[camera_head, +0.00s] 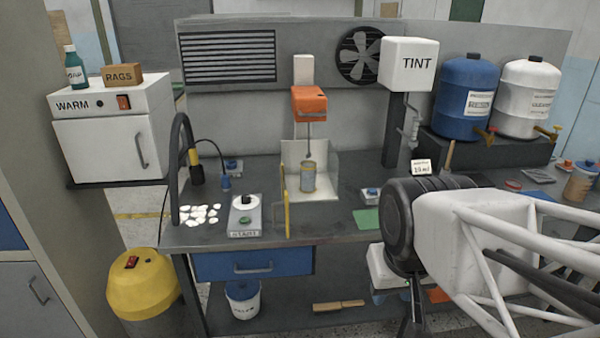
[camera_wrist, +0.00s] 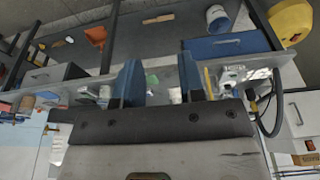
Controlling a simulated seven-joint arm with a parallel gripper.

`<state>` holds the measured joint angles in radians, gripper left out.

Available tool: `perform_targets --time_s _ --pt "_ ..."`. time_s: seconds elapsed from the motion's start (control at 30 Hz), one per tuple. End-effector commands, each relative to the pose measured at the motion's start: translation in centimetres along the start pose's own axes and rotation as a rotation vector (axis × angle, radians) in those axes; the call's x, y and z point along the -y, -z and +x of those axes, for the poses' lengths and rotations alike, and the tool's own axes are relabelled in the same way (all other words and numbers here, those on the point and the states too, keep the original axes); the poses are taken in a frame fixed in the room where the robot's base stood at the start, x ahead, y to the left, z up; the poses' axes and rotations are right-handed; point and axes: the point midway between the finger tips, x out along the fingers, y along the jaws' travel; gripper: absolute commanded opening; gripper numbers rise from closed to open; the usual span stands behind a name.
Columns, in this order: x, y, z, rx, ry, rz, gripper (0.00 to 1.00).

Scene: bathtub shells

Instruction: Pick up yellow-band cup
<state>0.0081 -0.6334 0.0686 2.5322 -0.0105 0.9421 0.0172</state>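A cup with a yellow band (camera_head: 308,178) stands upright under the orange mixer head (camera_head: 309,103), inside a small clear-sided booth on the bench. The mixer's thin shaft comes down to the cup's mouth. My gripper (camera_wrist: 159,78) shows in the wrist view with its two blue fingers wide apart and nothing between them. In the head view my arm is at the right front, well away from the cup. My fingers cannot be made out clearly there. I cannot surely pick out the cup in the wrist view.
A yellow swing door or panel (camera_head: 287,214) stands at the booth's front left. A scale (camera_head: 246,214) and a dark curved hose (camera_head: 176,165) are left of it. The tint dispenser (camera_head: 408,66) and blue drum (camera_head: 465,97) stand right. A green mat (camera_head: 366,219) lies right of the booth.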

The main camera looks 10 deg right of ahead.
Motion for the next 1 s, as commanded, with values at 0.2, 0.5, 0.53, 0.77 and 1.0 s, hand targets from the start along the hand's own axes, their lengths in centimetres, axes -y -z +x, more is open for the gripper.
perform_targets --time_s 0.2,0.5,0.53,0.77,1.0 --pt "0.0 0.0 0.0 0.0 0.0 0.0 0.38" --pt "0.0 0.0 0.0 0.0 0.0 0.0 0.84" --pt "0.0 0.0 0.0 0.0 0.0 0.0 0.89" --pt "0.0 0.0 0.0 0.0 0.0 0.0 0.95" --pt "-0.08 0.85 0.04 -0.01 -0.005 0.001 0.95"
